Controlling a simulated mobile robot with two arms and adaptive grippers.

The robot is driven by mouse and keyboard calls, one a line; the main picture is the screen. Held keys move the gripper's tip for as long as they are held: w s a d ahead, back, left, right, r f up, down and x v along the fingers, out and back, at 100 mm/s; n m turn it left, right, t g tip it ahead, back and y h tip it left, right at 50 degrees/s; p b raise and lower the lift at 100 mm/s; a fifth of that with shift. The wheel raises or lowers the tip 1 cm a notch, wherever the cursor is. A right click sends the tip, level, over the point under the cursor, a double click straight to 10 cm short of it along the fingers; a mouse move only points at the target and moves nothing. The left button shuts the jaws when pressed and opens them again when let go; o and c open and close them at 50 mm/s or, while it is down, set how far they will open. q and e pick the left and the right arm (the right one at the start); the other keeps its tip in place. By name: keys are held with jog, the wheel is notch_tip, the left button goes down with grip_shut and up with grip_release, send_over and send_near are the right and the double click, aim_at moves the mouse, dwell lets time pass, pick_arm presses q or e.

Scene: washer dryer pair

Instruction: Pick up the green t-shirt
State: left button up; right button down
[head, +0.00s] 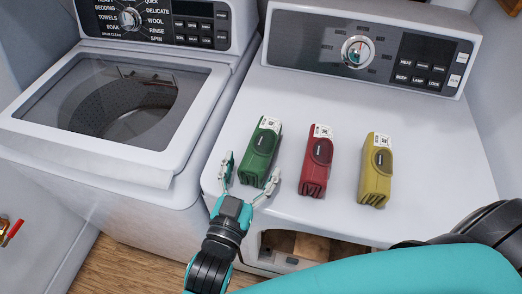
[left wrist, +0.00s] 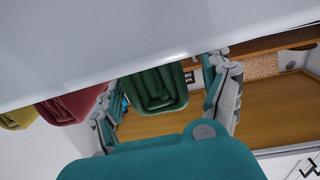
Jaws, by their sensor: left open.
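The green t-shirt (head: 261,148) is a folded bundle with a white label at its far end. It lies on the white dryer top, left of the other two shirts. My left gripper (head: 250,179) is open at the shirt's near end, one finger to each side. In the left wrist view the green t-shirt (left wrist: 157,90) shows between the spread fingers of my left gripper (left wrist: 163,92), with gaps beside it. I cannot tell whether a finger touches it. My right gripper is out of view.
A red folded shirt (head: 317,162) and a yellow one (head: 376,170) lie to the right on the dryer top (head: 430,145). The dryer's control panel (head: 370,50) rises behind. The washer (head: 95,155) stands left. My teal arm crosses the lower right.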

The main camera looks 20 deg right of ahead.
aim_at(258, 157)
pick_arm(q)
jog(key=b+x, duration=0.1)
jog(key=x, duration=0.2)
jog(key=shift+w+d, duration=0.15)
jog(key=shift+d, duration=0.15)
jog(key=shift+r, duration=0.1)
jog(key=shift+c, duration=0.2)
jog(key=c, duration=1.3)
